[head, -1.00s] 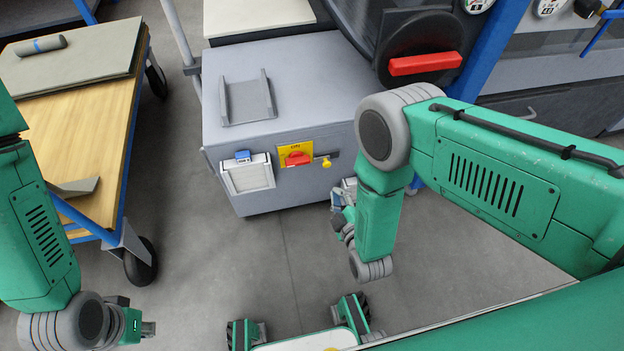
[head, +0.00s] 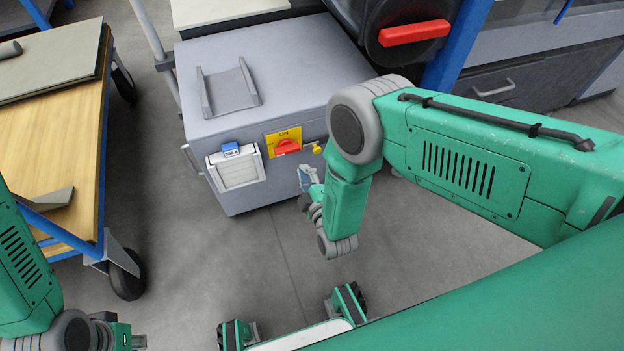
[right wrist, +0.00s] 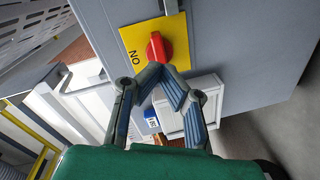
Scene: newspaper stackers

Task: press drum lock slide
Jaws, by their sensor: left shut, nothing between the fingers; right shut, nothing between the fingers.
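A small yellow knob (head: 317,148), which looks like the lock slide, is on the grey cabinet's (head: 285,75) front, right of a yellow ON plate (head: 271,146) with a red rotary switch (head: 287,147). My right gripper (head: 306,178) is below the knob, in front of the cabinet; contact cannot be told. In the right wrist view its shut fingertips (right wrist: 164,71) are in front of the red switch (right wrist: 158,48), holding nothing. A grey bar shows at the top edge there; the yellow knob is not visible. My left gripper (head: 138,342) is low at the left, far from the cabinet.
A black drum (head: 385,18) with a red handle (head: 413,33) is above right of the cabinet. A white framed panel (head: 237,170) with a blue tag is left of the switch. A wooden cart (head: 65,140) stands left. Grey floor is clear between.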

